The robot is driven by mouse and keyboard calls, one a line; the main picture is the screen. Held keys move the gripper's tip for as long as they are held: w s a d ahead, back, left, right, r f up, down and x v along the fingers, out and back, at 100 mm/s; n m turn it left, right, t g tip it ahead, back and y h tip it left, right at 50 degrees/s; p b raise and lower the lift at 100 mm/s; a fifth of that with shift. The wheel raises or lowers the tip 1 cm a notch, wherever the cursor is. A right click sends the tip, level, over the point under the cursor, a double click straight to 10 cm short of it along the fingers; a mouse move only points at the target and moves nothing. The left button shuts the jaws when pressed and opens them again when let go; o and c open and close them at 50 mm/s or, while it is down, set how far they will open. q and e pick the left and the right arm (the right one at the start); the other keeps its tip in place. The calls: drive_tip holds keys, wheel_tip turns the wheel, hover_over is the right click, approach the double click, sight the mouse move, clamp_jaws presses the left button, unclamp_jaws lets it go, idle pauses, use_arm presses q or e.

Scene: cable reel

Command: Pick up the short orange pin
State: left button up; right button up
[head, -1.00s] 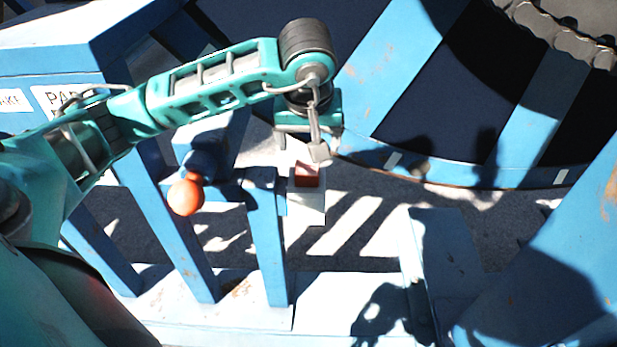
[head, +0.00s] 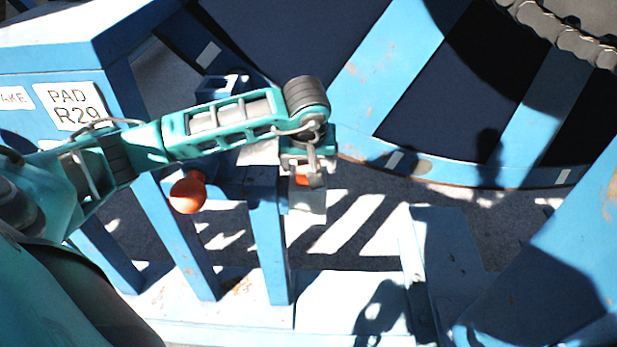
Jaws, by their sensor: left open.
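The short orange pin (head: 302,180) sits upright at a pale block (head: 307,205) beside the blue frame, near the middle of the head view. Only a small part of it shows, because my left gripper covers the rest. My left gripper (head: 301,174) is open and points down right over the pin, with one finger seen just to the pin's right. I cannot tell whether the fingers touch it. My right gripper is out of view.
An orange rounded knob (head: 187,193) stands on the blue frame left of my gripper. Blue posts (head: 268,240) rise below. The large blue reel (head: 400,60) fills the back, with a chain (head: 570,40) at upper right. A sign (head: 72,105) is at left.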

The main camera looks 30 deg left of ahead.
use_arm(q)
clamp_jaws()
idle(0.6)
drive_tip(key=shift+r, duration=0.1)
